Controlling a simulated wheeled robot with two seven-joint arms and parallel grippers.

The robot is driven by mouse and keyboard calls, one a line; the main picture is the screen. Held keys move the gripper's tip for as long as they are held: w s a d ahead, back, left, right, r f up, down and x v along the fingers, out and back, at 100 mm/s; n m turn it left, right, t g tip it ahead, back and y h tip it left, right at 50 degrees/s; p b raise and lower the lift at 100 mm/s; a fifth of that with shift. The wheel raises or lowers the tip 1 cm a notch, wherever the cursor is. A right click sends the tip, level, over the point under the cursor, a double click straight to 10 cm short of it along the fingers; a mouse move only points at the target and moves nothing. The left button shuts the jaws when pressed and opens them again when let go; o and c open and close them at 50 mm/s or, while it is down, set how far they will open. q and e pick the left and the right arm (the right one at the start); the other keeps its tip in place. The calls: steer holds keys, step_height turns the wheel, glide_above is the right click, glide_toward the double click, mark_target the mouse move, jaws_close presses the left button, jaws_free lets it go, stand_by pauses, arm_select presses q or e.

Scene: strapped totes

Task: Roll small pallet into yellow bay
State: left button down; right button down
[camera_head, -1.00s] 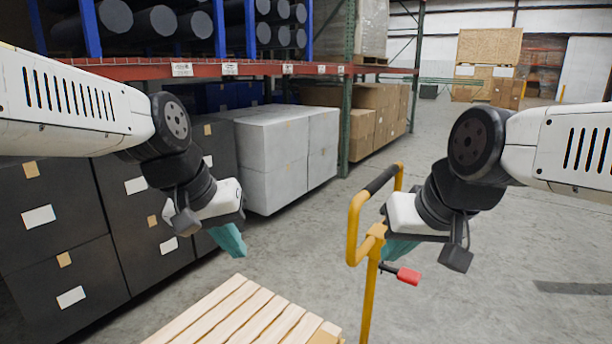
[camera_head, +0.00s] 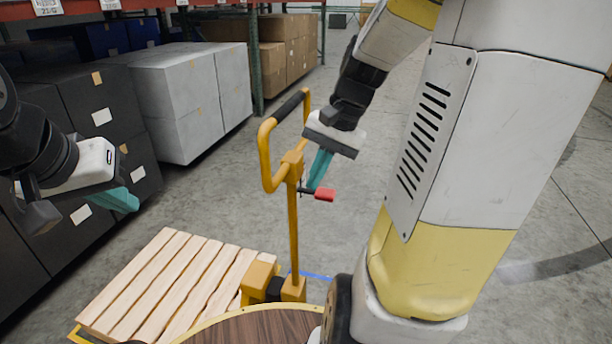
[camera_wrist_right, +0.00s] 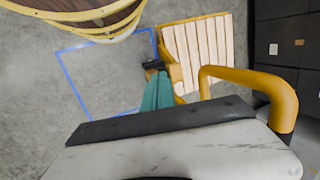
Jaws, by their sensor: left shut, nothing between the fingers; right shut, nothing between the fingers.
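The small wooden pallet (camera_head: 170,280) sits low on the floor at lower left in the head view; it also shows at the top of the right wrist view (camera_wrist_right: 190,55). A yellow jack (camera_head: 293,225) stands at its right end, with an upright post, a black-gripped loop handle and a red-tipped lever (camera_head: 325,194). My right gripper (camera_head: 320,170) is shut and empty, its teal fingers pointing down close to the lever; I cannot tell whether they touch. My left gripper (camera_head: 122,200) is shut and empty at the left, above and left of the pallet.
A blue floor outline (camera_wrist_right: 75,80) shows in the right wrist view. A yellow strip (camera_head: 75,335) shows by the pallet's near left corner. Dark boxes (camera_head: 75,105), grey boxes (camera_head: 190,95) and brown boxes (camera_head: 283,55) line the rack. Floor behind the jack is clear.

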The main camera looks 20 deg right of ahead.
steer(key=w+d+f+m+y, duration=0.5)
steer(key=d+f+m+y, duration=0.25)
steer(key=d+f, duration=0.25)
steer(key=m+t+y, duration=0.4)
steer(key=m+t, duration=0.5)
steer(key=m, duration=0.2)
glide_toward(334, 198)
steer(key=shift+n, duration=0.25)
steer(key=x, duration=0.6)
steer(key=shift+w+a, duration=0.2)
steer(key=shift+a, duration=0.15)
